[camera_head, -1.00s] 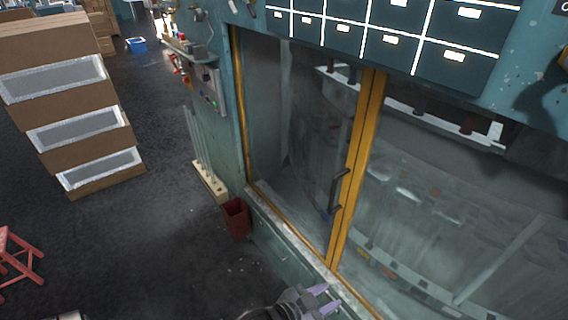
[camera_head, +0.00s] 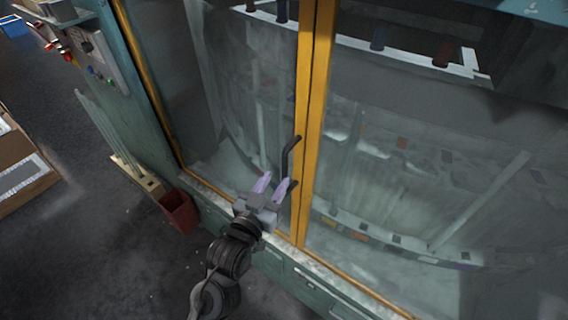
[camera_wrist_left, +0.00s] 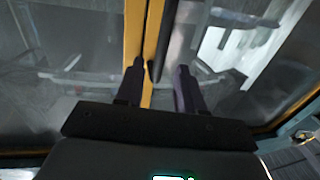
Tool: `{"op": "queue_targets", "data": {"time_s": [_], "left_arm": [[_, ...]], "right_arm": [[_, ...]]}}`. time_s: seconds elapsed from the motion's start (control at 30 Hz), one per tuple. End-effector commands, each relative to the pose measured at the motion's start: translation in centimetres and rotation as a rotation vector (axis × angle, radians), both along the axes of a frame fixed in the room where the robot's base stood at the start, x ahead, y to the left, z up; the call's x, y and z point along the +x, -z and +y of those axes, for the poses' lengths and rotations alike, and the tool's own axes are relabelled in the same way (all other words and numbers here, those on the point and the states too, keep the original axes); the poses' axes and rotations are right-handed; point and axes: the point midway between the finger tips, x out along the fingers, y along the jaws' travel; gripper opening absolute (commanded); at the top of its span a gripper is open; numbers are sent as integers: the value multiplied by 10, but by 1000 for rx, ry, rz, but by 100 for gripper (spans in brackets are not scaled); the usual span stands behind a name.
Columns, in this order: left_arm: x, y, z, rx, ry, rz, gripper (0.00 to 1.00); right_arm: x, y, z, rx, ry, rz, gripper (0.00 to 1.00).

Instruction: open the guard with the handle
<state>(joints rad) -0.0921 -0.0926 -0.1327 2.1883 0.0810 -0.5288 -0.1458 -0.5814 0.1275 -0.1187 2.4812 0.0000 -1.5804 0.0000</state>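The guard (camera_head: 223,115) is a glazed panel in a yellow frame on a teal machine, and it looks closed against the yellow frame beside it. Its dark bar handle (camera_head: 288,158) stands upright near the yellow middle posts. My left gripper (camera_head: 272,184) is open, with two pale purple fingers pointing up toward the handle's lower part. In the left wrist view the handle (camera_wrist_left: 164,42) comes down between the two spread fingers (camera_wrist_left: 159,80), with no clear contact. My right gripper is not in view.
A second glazed panel (camera_head: 420,160) lies right of the posts. A dark red bin (camera_head: 179,211) and a wooden stand with glass tubes (camera_head: 136,176) are on the floor at left. A control box (camera_head: 92,58) juts from the machine's left side. Open floor lies at lower left.

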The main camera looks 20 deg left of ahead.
Motion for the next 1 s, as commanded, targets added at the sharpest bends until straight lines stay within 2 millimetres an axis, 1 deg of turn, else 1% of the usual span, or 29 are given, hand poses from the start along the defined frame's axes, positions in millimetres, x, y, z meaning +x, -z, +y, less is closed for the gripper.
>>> {"op": "queue_targets", "data": {"time_s": [0.03,0.2,0.4,0.6,0.87,0.97,1.0], "left_arm": [[10,-3,0,0,0,-2,38],[36,-2,-3,0,1,0,38],[58,-1,-3,0,0,-1,38],[67,0,-4,0,0,0,38],[67,0,-4,0,1,1,38],[67,0,-4,0,1,1,24],[67,0,-4,0,1,1,18]], "right_arm": [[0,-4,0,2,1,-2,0],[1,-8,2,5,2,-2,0],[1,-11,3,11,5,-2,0],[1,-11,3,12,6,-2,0],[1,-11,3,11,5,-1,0],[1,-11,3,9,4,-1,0],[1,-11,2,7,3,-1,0]]}}
